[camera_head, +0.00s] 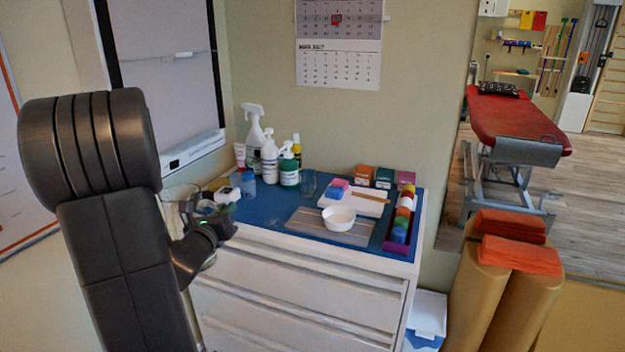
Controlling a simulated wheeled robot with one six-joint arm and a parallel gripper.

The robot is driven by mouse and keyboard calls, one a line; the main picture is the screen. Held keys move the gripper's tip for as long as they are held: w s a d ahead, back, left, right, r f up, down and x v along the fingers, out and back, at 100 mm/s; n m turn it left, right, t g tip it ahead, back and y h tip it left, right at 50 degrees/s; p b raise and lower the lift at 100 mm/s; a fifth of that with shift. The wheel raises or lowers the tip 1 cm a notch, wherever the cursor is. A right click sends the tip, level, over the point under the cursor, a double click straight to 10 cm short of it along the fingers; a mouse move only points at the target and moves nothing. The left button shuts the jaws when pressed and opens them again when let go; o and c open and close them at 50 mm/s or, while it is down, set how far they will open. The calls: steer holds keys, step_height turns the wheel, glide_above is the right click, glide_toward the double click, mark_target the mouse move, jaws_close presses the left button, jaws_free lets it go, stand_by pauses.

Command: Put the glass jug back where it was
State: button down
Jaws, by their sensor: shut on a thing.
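My gripper (213,212) is at the left, in front of the left end of the white cabinet, partly hidden by my arm. It is shut on a clear glass vessel (181,194), which looks like the glass jug. Only part of its outline shows beside my arm, so its base and tilt are hard to tell. The blue top of the cabinet (275,208) lies to the right of my gripper. A small clear glass (308,184) stands on that top, near the bottles.
Spray and pump bottles (268,158) stand at the back left of the top. A white bowl (338,218) on a grey mat (305,221), a white tray (370,206) and a purple box of coloured rolls (392,244) fill the right. A narrow blue strip is bare at front left.

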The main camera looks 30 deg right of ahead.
steer(key=s+d+r+m+g+h, duration=0.2)
steer(key=d+r+m+g+h, duration=0.1)
steer(key=d+r, duration=0.7)
steer(key=s+d+r+m+g+h, duration=0.1)
steer(key=d+r+m+g+h, duration=0.2)
steer(key=d+r+g, duration=0.3)
steer(key=d+r+m, duration=0.1)
steer(key=d+r, duration=0.4)
steer(key=d, duration=0.6)
steer(key=shift+s, duration=0.4)
